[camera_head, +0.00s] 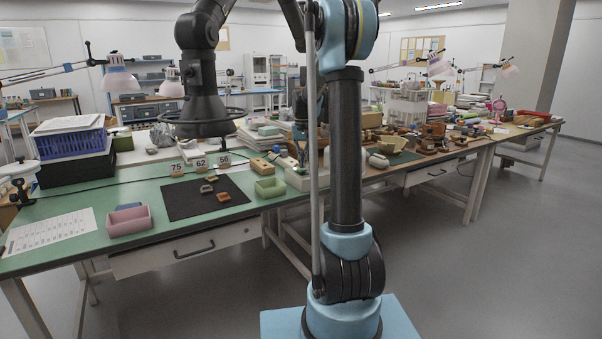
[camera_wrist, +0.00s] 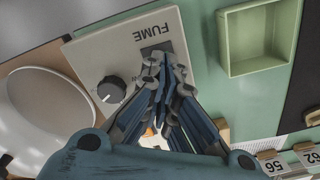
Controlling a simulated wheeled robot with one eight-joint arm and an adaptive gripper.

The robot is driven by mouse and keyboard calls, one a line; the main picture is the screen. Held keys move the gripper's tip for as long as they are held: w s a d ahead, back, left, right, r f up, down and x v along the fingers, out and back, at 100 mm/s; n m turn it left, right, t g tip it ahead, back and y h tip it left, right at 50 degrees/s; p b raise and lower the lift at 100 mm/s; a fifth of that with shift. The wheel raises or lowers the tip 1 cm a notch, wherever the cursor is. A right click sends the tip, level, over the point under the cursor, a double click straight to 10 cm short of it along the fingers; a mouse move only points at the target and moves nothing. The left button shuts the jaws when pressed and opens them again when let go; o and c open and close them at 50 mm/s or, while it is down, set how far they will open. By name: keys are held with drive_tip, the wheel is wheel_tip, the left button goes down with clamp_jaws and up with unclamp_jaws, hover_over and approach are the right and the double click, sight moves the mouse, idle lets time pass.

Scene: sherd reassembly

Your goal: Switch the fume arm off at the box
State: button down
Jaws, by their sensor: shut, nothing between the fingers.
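The fume box, a pale box lettered FUME (camera_wrist: 90,55), fills the upper left of the wrist view. It has a black round knob (camera_wrist: 111,90) with marks around it and a dark rectangular switch area (camera_wrist: 158,46). My gripper (camera_wrist: 163,62) is shut and empty, its fingertips over the box right at the switch area and partly covering it. I cannot tell whether they touch it or which way the switch is set. The black fume arm (camera_head: 205,115) with its ringed hood hangs over the bench in the head view.
A pale green tray (camera_wrist: 258,40) lies beside the box; it also shows in the head view (camera_head: 270,187). A dark mat (camera_head: 205,200) with sherds, number cards (camera_head: 200,164) and a pink tray (camera_head: 128,220) lie on the green bench. A white round dish (camera_wrist: 45,110) is left of the gripper.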

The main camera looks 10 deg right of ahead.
sight(302, 170)
drive_tip(key=shift+f, duration=0.85)
idle(0.6)
drive_tip(key=shift+r, duration=3.5)
drive_tip(key=shift+s, duration=0.15)
